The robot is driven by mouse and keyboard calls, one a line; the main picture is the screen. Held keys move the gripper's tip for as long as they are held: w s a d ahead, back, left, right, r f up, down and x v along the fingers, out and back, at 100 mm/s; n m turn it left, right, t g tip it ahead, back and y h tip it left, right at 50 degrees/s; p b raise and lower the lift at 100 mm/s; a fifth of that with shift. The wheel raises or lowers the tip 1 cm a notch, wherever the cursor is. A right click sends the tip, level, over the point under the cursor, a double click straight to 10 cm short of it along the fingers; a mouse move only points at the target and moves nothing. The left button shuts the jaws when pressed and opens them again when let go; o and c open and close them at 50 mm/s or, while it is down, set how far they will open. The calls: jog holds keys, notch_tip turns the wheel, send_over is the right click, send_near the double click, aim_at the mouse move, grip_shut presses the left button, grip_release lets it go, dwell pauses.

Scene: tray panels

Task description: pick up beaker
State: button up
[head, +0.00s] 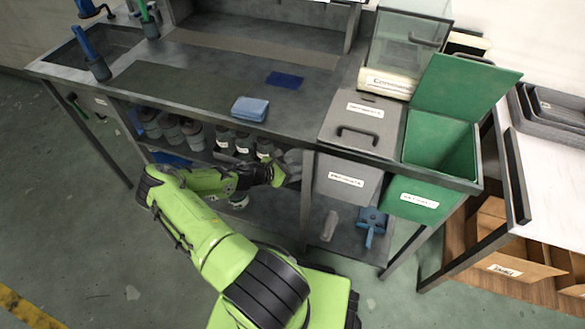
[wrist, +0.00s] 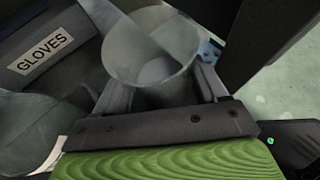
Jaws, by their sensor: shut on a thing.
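A clear, greyish beaker (wrist: 150,48) stands between the two fingers of my gripper (wrist: 160,84) in the wrist view. Its round open mouth faces the camera, and I see down to its bottom. The fingers press on its two sides, so my gripper is shut on it. In the head view my gripper (head: 281,174) is at the shelf under the bench, near the bench's front edge. A grey, see-through shape at its tip looks like the beaker (head: 293,158), but it is small and partly hidden there.
The bench top (head: 200,85) overhangs the shelf. Several dark jars (head: 190,132) stand left of my gripper. A grey bin (head: 345,180) and an open green bin (head: 415,200) are at right. A box labelled GLOVES (wrist: 45,45) and another clear vessel (wrist: 35,125) are close by.

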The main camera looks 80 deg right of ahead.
aim_at(287, 163)
notch_tip(287, 163, up, 3)
jog(key=shift+f+p, duration=0.15)
jog(key=shift+p, duration=0.4)
jog(key=shift+w+a+r, duration=0.1)
jog(key=shift+r, duration=0.15)
jog(key=w+a+p, duration=0.2)
jog(key=w+a, duration=0.9)
jog(key=a, duration=0.2)
jog(key=shift+a+f, duration=0.15)
jog(key=shift+a, duration=0.25)
dwell(1.3)
